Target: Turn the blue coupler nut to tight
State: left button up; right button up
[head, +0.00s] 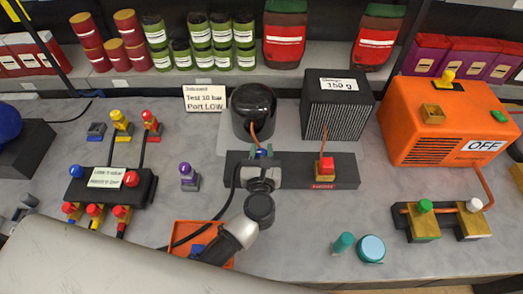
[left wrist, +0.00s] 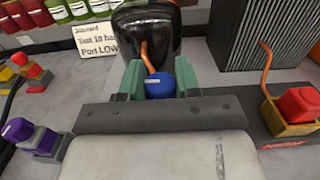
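The blue coupler nut (left wrist: 160,84) sits at the lower end of an orange tube, in front of the black dome (head: 254,110). My left gripper (head: 263,154) reaches over the dark manifold bar from the front. In the left wrist view its green fingertips (left wrist: 160,78) stand on both sides of the nut, with no clear gap seen. The gripper body hides the nut's lower part and what it is fixed to. In the head view only a little of the nut shows. My right gripper is not in view.
A red coupler (head: 326,168) stands right of my gripper on the bar (head: 345,171). A purple coupler (head: 188,176) stands to the left. A card (head: 205,97) reads "Test 10 bar, Port LOW". The orange pump (head: 455,120) shows OFF. An orange tray (head: 186,230) lies under my arm.

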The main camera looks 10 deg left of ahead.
pick_arm(q)
jog(key=shift+c, duration=1.2)
